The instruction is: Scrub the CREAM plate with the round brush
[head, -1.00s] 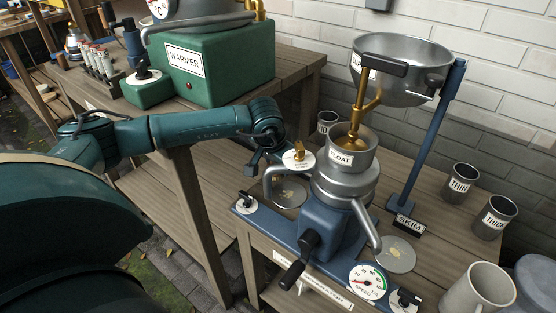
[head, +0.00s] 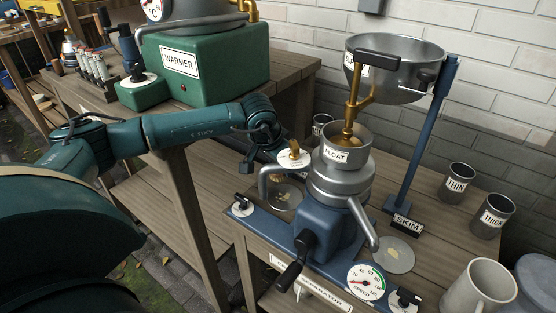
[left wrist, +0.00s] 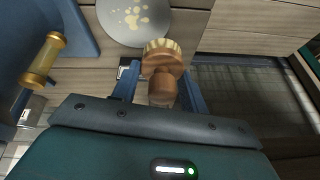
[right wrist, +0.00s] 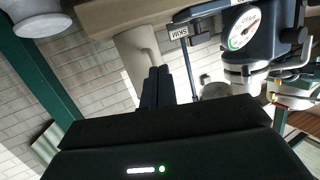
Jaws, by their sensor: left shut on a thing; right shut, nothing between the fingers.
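The cream plate (head: 284,196) is a grey disc with pale yellow spots, under the left spout of the blue separator (head: 322,222). In the left wrist view the spotted plate (left wrist: 132,18) is at the top. My left gripper (left wrist: 158,88) is shut on the round brush (left wrist: 163,62), which has a brown wooden body and pale bristles. The bristles appear close to the plate's edge; contact cannot be told. In the head view my left gripper (head: 252,162) is beside the spout, and the brush cannot be made out. My right gripper (right wrist: 157,85) is shut and empty.
A bowl (head: 400,75) on a blue post stands over the separator. A second plate (head: 394,254) lies under the skim spout. THIN (head: 456,184) and THICK (head: 491,217) cups and a pale mug (head: 480,288) stand at right. The green warmer (head: 205,62) is behind my left arm.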

